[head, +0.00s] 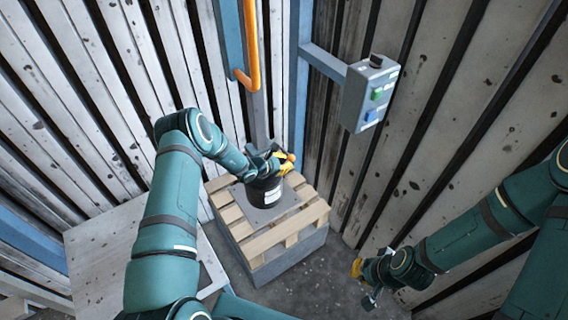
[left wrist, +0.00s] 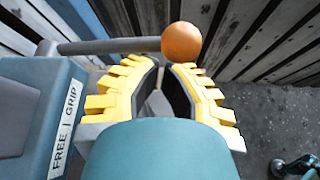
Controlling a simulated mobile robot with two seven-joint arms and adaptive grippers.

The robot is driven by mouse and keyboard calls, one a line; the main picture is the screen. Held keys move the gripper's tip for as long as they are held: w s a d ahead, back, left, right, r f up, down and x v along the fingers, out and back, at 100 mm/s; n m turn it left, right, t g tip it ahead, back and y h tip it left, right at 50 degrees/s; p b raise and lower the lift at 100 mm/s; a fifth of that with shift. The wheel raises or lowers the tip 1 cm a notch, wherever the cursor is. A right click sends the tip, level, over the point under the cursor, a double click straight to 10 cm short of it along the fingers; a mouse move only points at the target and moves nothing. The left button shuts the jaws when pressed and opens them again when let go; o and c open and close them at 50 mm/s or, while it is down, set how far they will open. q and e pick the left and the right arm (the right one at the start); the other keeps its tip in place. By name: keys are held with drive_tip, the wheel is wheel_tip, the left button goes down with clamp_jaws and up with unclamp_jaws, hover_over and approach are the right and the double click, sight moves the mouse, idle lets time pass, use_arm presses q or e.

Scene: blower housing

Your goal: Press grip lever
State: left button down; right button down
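The grip lever is a grey bar (left wrist: 110,46) with an orange ball knob (left wrist: 181,42) at its end. In the left wrist view it runs across the top from a blue-grey housing (left wrist: 22,105) marked FREE | GRIP. The knob also shows in the head view (head: 291,157), above a black cylinder (head: 264,191) with a white label. My left gripper (left wrist: 164,66) has its yellow fingertips drawn close together, just short of the bar and knob. I see nothing held in it; contact with the lever is unclear. My right gripper (head: 364,284) is open and empty, low at the right.
The cylinder stands on a wooden pallet (head: 305,216) over a grey block. Slatted walls close in both sides. Dark floor (head: 330,290) lies clear in front.

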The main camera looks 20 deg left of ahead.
use_arm(q)
drive_tip(key=shift+r+n+h, duration=0.3)
drive_tip(key=shift+r+n, duration=0.1)
drive_tip(key=shift+r, duration=0.05)
use_arm(e)
drive_tip(key=shift+f, duration=0.25)
use_arm(q)
wheel_tip(320, 180, up, 8)
drive_tip(key=w+a+n+g+h+b, duration=0.1)
drive_tip(key=a, duration=0.1)
drive_tip(key=shift+w, duration=0.35)
use_arm(e)
drive_tip(key=shift+w+a+f, duration=0.35)
drive_tip(key=shift+a+f, duration=0.1)
drive_tip(key=shift+a, duration=0.3)
use_arm(q)
drive_tip(key=shift+a, duration=0.1)
drive_tip(key=shift+f, duration=0.1)
